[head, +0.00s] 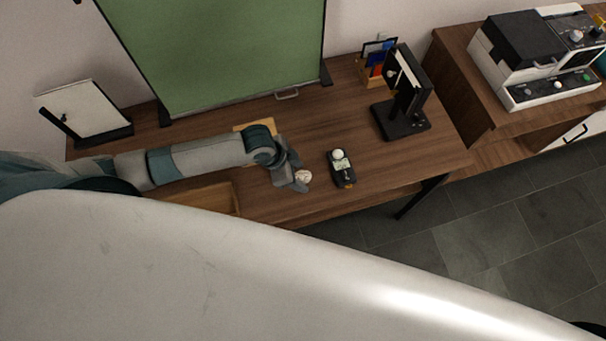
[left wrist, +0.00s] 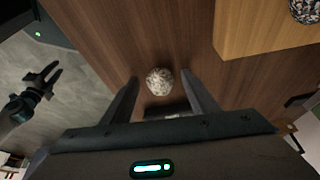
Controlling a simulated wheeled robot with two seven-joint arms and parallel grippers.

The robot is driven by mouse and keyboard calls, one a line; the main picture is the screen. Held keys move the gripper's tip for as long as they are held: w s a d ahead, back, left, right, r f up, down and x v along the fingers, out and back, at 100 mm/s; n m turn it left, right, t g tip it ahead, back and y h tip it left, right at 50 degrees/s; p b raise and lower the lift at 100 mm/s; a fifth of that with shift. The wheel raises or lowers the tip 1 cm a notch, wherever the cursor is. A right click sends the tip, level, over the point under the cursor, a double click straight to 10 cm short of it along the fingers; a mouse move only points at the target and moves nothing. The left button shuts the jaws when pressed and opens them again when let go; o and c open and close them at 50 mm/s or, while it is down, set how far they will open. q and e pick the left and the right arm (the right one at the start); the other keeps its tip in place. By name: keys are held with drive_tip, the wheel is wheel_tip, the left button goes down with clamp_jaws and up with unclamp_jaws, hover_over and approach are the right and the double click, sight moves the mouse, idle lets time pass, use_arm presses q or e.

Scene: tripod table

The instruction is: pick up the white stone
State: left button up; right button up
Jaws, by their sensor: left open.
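The white stone (head: 303,176) is a small, pale, speckled round thing on the wooden table, near its front edge. It also shows in the left wrist view (left wrist: 160,81), between the lines of the two fingers. My left gripper (head: 291,181) is right beside the stone in the head view, pointing down. In the left wrist view its fingers (left wrist: 160,77) are apart, one on each side of the stone, with gaps visible. I cannot tell the remaining height. My right gripper (left wrist: 46,80) shows at the left of the left wrist view, fingers apart, away from the stone.
A dark handheld meter with a white dome (head: 341,168) lies right of the stone. A black stand (head: 402,124) is farther right. A green screen (head: 215,50) stands behind. A light wooden tray (left wrist: 262,32) and a dark speckled ball (left wrist: 304,10) show in the left wrist view.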

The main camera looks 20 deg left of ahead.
sight(305, 174)
use_arm(q)
drive_tip(key=c, duration=1.1)
drive_tip(key=shift+c, duration=0.2)
drive_tip(key=shift+r, duration=0.1)
drive_tip(key=shift+r+b, duration=0.45)
drive_tip(key=shift+r, duration=0.3)
wheel_tip(305, 174, up, 2)
drive_tip(key=shift+r+b, duration=0.15)
drive_tip(key=shift+b, duration=0.35)
drive_tip(key=s+d+r+b, duration=0.2)
drive_tip(key=d+r, duration=0.5)
drive_tip(key=d, duration=0.4)
drive_tip(key=shift+s+d+b, duration=0.2)
drive_tip(key=shift+s+b, duration=0.15)
drive_tip(key=shift+b, duration=0.15)
